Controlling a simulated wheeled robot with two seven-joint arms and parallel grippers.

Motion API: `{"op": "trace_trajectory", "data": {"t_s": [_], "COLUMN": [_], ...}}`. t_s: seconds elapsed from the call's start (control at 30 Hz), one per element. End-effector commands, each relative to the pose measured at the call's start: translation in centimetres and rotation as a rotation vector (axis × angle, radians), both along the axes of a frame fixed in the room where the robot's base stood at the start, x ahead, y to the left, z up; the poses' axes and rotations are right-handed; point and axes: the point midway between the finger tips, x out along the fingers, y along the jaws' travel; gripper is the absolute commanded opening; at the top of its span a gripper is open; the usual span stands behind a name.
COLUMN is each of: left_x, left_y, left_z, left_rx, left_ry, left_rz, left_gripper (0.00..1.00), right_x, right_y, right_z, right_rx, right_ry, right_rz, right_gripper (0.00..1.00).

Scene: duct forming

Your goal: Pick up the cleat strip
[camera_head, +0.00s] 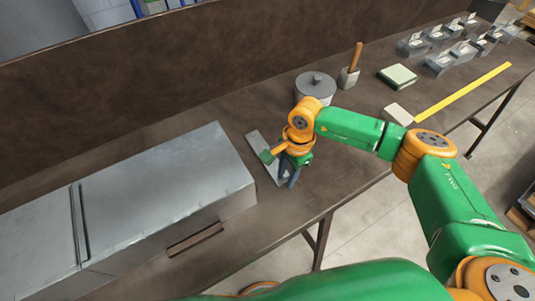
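A thin flat grey metal strip, seemingly the cleat strip (256,143), lies on the brown table just right of the large sheet-metal duct. My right gripper (290,183) points down over the strip's nearer end and hides part of it. Two grey fingers show close together at the strip. I cannot tell whether they are apart or closed on it, or whether they touch it. My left gripper is not in view.
The large metal duct (140,190) fills the left of the table (235,235). A yellow ruler (463,92), a pale block (397,114) and several metal fittings (439,63) lie to the right.

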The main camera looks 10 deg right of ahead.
Motion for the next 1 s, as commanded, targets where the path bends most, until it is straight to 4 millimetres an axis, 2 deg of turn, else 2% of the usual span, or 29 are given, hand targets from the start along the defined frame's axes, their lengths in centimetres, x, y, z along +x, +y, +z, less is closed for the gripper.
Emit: {"op": "trace_trajectory", "data": {"t_s": [0.03, 0.07, 0.1, 0.2, 1.0], "left_x": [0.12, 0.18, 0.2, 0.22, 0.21], "left_y": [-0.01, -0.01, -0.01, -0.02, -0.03], "left_z": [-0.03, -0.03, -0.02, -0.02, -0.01], "left_rx": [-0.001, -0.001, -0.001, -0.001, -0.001], "left_ry": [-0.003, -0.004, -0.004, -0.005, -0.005], "left_rz": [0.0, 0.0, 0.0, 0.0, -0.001], "left_gripper": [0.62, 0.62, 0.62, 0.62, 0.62], "right_x": [0.0, 0.0, 0.0, 0.0, 0.0], "right_y": [0.0, 0.0, 0.01, 0.01, 0.03], "right_z": [-0.01, -0.01, 0.0, 0.01, 0.05], "right_rx": [0.0, 0.0, 0.0, 0.001, 0.001], "right_ry": [0.0, 0.0, 0.0, 0.0, -0.001], "right_rz": [0.0, 0.0, 0.0, 0.0, 0.0], "right_gripper": [0.39, 0.33, 0.23, 0.0, 0.0]}}
